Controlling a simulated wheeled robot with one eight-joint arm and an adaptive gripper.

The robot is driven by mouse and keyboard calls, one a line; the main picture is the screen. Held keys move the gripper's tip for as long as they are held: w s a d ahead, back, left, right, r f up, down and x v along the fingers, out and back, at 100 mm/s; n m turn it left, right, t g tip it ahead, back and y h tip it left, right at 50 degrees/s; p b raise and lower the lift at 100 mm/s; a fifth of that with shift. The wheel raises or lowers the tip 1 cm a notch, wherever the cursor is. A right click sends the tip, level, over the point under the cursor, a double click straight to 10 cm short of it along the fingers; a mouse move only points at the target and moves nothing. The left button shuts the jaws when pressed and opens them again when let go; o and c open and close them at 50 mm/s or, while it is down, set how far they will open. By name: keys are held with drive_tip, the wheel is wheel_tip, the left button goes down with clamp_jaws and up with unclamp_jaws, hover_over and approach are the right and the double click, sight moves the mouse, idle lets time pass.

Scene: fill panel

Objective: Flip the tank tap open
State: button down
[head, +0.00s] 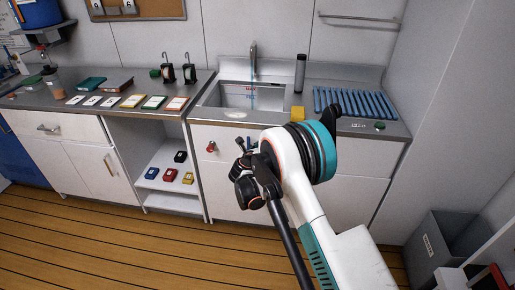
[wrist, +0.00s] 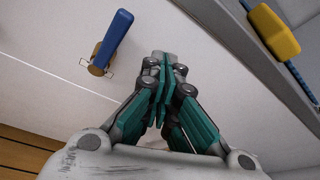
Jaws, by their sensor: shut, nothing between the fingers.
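A lever tap with a blue handle (wrist: 112,38) and a brass-coloured base (wrist: 98,68) sits on the white cabinet front in the wrist view. Its handle slants up and to the right in that picture. My gripper (wrist: 164,65) is shut and empty, to the right of the blue handle and apart from it. In the head view my gripper (head: 244,148) is in front of the cabinet below the sink (head: 215,101). A red tap (head: 211,147) shows on the cabinet front to its left. I cannot clearly make out the blue handle in the head view.
A yellow block (head: 297,114) sits at the counter's front edge above my arm; it also shows in the wrist view (wrist: 273,28). A blue rack (head: 355,103) lies to the right. An open shelf (head: 165,178) with small boxes stands left. A grey bin (head: 435,245) stands right.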

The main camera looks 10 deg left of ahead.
drive_tip(key=s+a+p, duration=0.2)
drive_tip(key=s+p, duration=0.1)
drive_tip(key=s, duration=0.6)
drive_tip(key=shift+s+a, duration=0.2)
drive_tip(key=shift+a, duration=0.2)
